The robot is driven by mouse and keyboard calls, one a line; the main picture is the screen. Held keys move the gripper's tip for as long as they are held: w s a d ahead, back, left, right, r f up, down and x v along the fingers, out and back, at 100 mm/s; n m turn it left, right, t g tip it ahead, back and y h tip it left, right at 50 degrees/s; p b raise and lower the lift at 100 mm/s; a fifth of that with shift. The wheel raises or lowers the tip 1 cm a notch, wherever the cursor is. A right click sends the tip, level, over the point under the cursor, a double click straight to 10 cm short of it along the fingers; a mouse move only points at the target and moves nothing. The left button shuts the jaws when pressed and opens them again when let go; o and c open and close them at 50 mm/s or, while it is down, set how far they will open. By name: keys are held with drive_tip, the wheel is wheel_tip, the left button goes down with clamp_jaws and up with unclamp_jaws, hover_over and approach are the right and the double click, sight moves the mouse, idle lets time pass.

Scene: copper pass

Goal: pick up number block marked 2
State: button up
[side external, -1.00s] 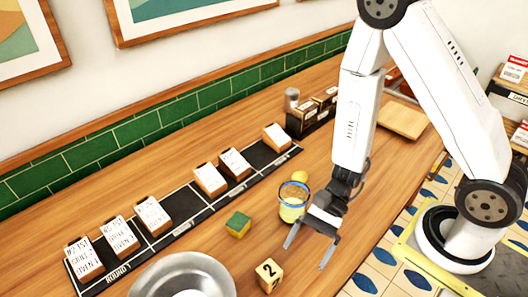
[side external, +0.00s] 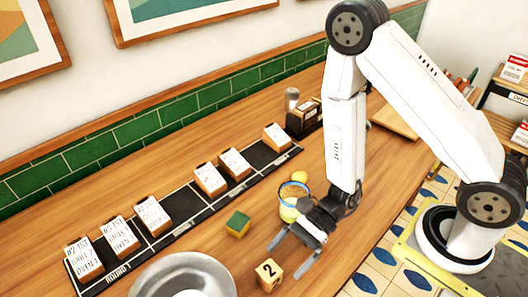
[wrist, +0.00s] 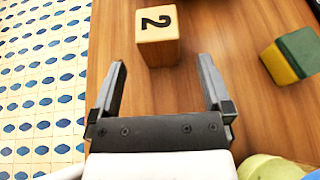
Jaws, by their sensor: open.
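The number block marked 2 (side external: 269,275) is a light wooden cube on the wooden counter near the front edge of the side view. In the wrist view the block (wrist: 157,38) sits ahead of the fingertips, a little left of the middle between them, with its 2 facing up. My gripper (side external: 288,257) is open and empty, just above and to the right of the block in the side view. Its two fingers also show in the wrist view (wrist: 162,75), apart, with bare counter between them.
A green and yellow block (side external: 238,223) lies left of my gripper. A metal bowl (side external: 150,272) is at front left. Ticket blocks (side external: 153,214) stand along a black rail (side external: 185,222).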

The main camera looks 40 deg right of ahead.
sight(269, 277)
drive_tip(key=shift+a+f, duration=0.15)
drive_tip(key=shift+a, duration=0.2)
drive_tip(key=shift+x, duration=2.55)
clamp_jaws()
drive_tip(key=shift+r, duration=4.9)
